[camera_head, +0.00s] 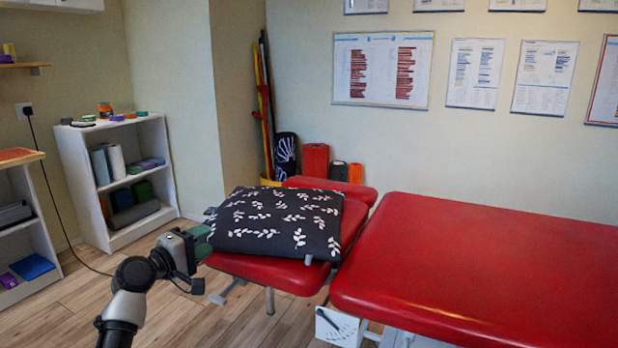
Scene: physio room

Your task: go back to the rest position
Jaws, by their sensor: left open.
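My left arm comes in from the lower left. Its open gripper (207,232) is at the left end of a black cushion with white leaf prints (275,222). The fingertips are close to the cushion's edge; I cannot tell whether they touch it. The cushion lies flat on the red head section (268,270) of a treatment table. My right gripper is not in view.
The long red table section (480,265) fills the right side. A white shelf (128,180) with small items stands at the left wall. Rolls and bags, one red (315,160), stand in the back corner. Wooden floor (190,325) is free at the lower left.

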